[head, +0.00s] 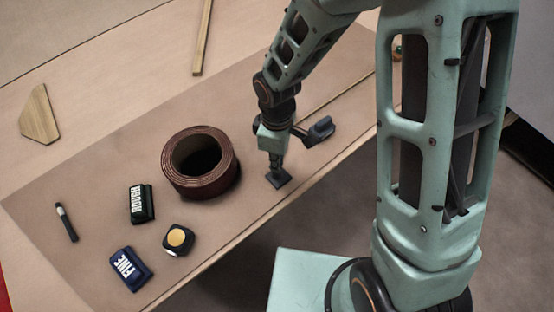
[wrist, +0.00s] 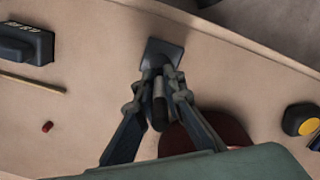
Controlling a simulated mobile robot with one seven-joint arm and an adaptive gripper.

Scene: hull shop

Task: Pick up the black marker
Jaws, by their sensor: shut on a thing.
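A thin black marker (head: 66,222) with a pale band near its upper end lies on the brown mat (head: 110,190) at the far left in the head view. My gripper (head: 277,166) is well to its right, beyond the roll, pointing down. In the wrist view my gripper (wrist: 158,85) is shut on a dark tool with a square flat foot (wrist: 165,52) and a narrow stem between the fingers. That foot (head: 279,180) also shows under the gripper in the head view. I cannot tell whether it touches the mat. The marker is not seen in the wrist view.
A reddish-brown roll (head: 180,180) stands left of my gripper. A black labelled block (head: 141,204), a blue one (head: 130,268) and a yellow-topped block (head: 178,240) lie near the marker. A dark block (head: 320,130) sits behind my gripper. The table's front edge is close.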

